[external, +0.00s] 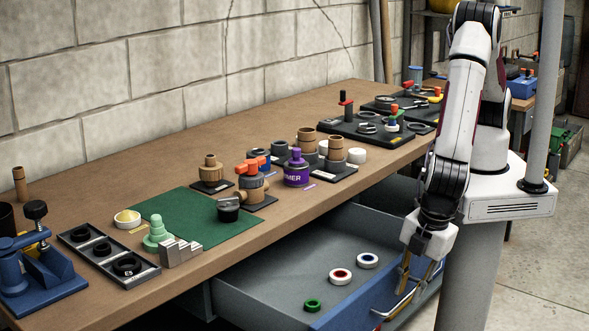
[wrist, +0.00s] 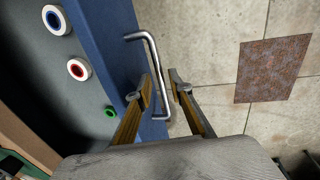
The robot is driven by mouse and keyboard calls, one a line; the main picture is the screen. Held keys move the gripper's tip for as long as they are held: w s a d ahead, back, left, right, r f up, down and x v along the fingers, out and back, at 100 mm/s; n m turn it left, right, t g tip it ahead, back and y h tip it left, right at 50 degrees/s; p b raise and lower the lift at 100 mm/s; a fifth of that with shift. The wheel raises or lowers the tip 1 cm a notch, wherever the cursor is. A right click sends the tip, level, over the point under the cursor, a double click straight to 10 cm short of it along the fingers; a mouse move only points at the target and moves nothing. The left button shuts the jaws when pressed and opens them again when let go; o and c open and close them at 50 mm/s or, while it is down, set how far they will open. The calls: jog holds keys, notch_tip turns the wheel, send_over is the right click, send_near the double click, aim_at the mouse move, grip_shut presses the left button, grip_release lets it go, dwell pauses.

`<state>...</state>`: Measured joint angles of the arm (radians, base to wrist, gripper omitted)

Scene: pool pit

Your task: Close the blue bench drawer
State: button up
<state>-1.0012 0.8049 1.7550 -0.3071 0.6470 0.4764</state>
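The bench drawer (external: 340,250) stands pulled out from under the workbench, with its grey inside showing. Its blue front (external: 372,300) carries a bent metal handle (external: 402,303); the blue front (wrist: 103,45) and handle (wrist: 155,62) also show in the wrist view. My gripper (external: 415,285) is at the drawer front, pointing down by the handle. In the wrist view its two fingers (wrist: 161,88) are apart, with the handle bar appearing between them. I cannot tell whether either finger touches the bar.
Two white-rimmed tape rolls (external: 341,276) (external: 367,260) and a green ring (external: 312,305) lie in the drawer. The wooden benchtop (external: 255,235) above holds many fixtures and a green mat (external: 190,222). The concrete floor (wrist: 215,50) in front of the drawer looks clear, with a rusty plate (wrist: 272,70).

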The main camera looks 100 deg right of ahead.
grip_shut()
send_over(323, 281)
jog(key=shift+d, duration=0.1)
dwell(0.5)
jog(key=shift+o, duration=1.9)
grip_release()
jog(key=shift+r, duration=0.1)
notch_tip(323, 281, up, 12)
jog(key=s+a, duration=0.1)
jog(key=shift+s+a+f, duration=0.2)
jog(key=shift+s+a, duration=0.05)
jog(key=shift+a, duration=0.1)
